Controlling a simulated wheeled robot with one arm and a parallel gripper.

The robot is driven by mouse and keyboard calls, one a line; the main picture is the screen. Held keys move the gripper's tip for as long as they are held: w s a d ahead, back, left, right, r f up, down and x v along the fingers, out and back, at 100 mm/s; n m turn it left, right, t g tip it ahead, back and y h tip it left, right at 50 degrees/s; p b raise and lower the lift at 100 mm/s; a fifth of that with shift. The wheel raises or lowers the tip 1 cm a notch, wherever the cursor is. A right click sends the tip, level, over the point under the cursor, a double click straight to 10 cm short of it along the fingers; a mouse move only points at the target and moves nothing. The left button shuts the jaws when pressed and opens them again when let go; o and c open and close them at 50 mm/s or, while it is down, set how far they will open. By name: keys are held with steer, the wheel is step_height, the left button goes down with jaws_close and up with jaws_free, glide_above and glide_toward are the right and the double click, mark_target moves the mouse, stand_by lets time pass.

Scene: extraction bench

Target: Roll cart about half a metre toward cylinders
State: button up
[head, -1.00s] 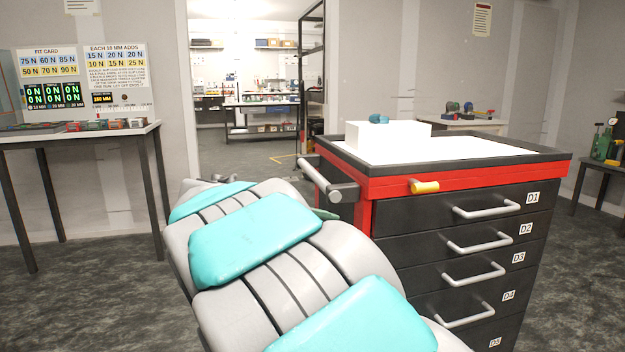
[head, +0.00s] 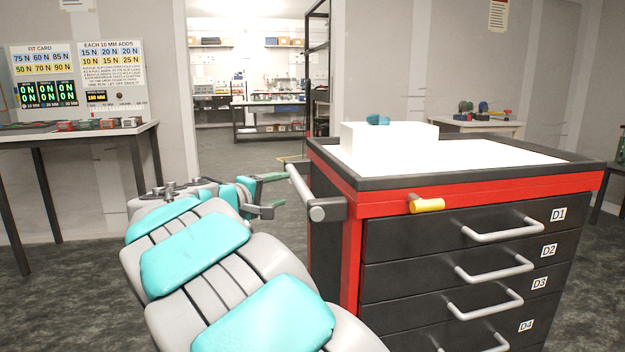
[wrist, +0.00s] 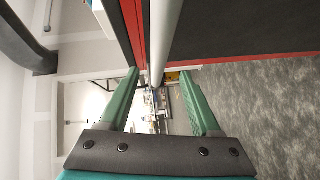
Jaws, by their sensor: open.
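The cart (head: 338,230) is black with a red band, labelled drawers and a white top, and it fills the right of the head view. Its grey push handle (head: 301,186) sticks out at the left. My gripper (head: 275,194) is open and empty just left of the handle, with green fingers. In the wrist view the handle bar (wrist: 163,45) appears between the two fingertips of my gripper (wrist: 159,73); I cannot tell whether it lies between or beyond them. I cannot make out any cylinders for certain.
A white box (head: 390,140) with a teal object on it stands on the cart. A table (head: 75,135) with signs is at left. A doorway with a workbench (head: 270,105) lies ahead. Another bench (head: 490,125) is behind the cart. Floor is clear between table and cart.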

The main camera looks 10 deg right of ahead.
mark_target(299, 184)
steer(key=shift+x, duration=0.85)
steer(key=x, duration=0.6)
steer(key=shift+w+d+p, duration=0.25)
steer(key=shift+d+p, duration=0.05)
steer(key=shift+p, duration=0.1)
jaws_close()
stand_by(0.4)
